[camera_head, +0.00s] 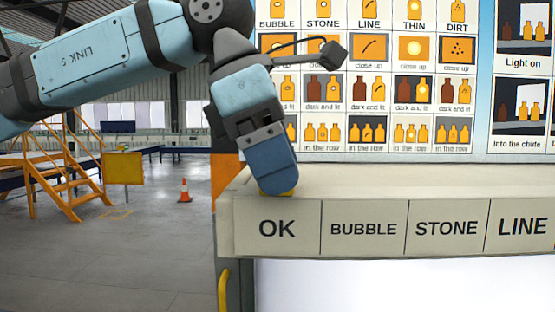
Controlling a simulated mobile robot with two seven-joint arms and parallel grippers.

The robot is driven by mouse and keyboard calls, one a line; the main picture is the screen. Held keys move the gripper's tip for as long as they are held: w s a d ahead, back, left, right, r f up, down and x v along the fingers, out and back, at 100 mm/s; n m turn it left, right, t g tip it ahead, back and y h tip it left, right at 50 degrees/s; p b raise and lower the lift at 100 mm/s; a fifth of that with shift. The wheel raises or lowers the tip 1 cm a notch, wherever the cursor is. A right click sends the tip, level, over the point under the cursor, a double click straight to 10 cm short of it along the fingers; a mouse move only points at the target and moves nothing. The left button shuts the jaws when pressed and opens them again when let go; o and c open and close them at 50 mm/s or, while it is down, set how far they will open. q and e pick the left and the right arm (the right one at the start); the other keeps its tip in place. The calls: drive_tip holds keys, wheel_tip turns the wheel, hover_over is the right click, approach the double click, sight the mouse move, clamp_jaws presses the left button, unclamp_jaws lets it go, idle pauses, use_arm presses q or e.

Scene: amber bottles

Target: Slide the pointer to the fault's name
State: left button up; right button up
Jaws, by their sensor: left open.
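A pale ledge (400,180) carries a front strip of labels: OK (277,229), BUBBLE (363,229), STONE (446,229) and LINE (522,227), which is cut near the right edge. My left gripper (275,180) is open and points down at the ledge's left end, above the OK label. A small yellow piece (288,192) shows under its fingertips. It may be the pointer, but the gripper hides most of it. I cannot tell whether the fingers touch it. My right gripper is not in view.
Behind the ledge stands a chart (370,90) of bottle pictures headed BUBBLE, STONE, LINE, THIN and DIRT. The ledge top right of my gripper looks clear. Yellow steps (60,180) and an orange cone (184,190) stand far off at left.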

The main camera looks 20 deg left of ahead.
sight(526, 192)
use_arm(q)
drive_tip(key=c, duration=1.3)
drive_tip(key=shift+d, duration=0.5)
drive_tip(key=w+d, duration=0.1)
drive_tip(key=d, duration=0.2)
drive_tip(key=w+d, duration=0.1)
drive_tip(key=d, duration=0.3)
drive_tip(key=w+d, duration=0.1)
drive_tip(key=d, duration=0.3)
drive_tip(key=shift+w+d+b, duration=0.1)
drive_tip(key=shift+w+b, duration=0.05)
drive_tip(key=shift+b, duration=0.15)
drive_tip(key=w+d, duration=0.1)
drive_tip(key=d, duration=0.3)
drive_tip(key=w+d+p, duration=0.1)
drive_tip(key=d, duration=0.4)
drive_tip(key=w+d+p, duration=0.1)
drive_tip(key=w+d, duration=0.1)
drive_tip(key=d, duration=0.2)
drive_tip(key=shift+d, duration=0.4)
drive_tip(key=o, duration=1.3)
